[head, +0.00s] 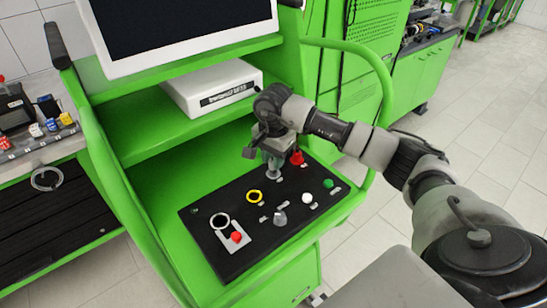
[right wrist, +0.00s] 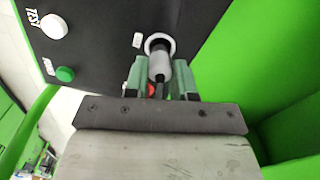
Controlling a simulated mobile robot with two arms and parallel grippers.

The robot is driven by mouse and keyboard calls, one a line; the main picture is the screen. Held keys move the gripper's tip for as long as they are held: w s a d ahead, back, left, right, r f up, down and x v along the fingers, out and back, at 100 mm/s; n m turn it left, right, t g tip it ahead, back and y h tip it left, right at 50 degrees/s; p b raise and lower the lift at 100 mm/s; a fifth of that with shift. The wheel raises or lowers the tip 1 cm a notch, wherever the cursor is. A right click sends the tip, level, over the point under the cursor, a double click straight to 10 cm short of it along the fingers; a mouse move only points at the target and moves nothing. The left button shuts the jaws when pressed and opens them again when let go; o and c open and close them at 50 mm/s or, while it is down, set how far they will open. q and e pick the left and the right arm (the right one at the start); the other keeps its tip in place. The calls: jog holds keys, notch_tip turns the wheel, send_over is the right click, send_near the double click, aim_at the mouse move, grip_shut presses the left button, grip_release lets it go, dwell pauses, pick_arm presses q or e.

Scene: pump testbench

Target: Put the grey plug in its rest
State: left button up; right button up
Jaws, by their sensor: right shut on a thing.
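My right gripper (head: 268,153) is over the back part of the black control panel (head: 240,237). It is shut on the grey plug (head: 273,167), which points down at the panel. In the right wrist view the plug (right wrist: 160,66) sits between the two green fingers of the gripper (right wrist: 160,78). A pale ring (right wrist: 160,38) on the panel shows around the far end of the plug. I cannot tell whether the plug's end is inside the ring or just above it. My left gripper is not in view.
A red knob (head: 297,157) stands close to the right of the gripper. The panel also holds a yellow ring (head: 255,196), a white ring (head: 220,220), a red button (head: 236,237) and a green button (head: 328,183). A white box (head: 212,86) sits on the shelf above.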

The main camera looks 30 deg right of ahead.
jog(key=shift+f+b, duration=1)
jog(key=shift+f, duration=0.1)
dwell(0.6)
jog(key=o, duration=1.3)
jog(key=shift+c, duration=0.2)
jog(key=shift+r+p, duration=2.25)
jog(key=shift+r, duration=1.75)
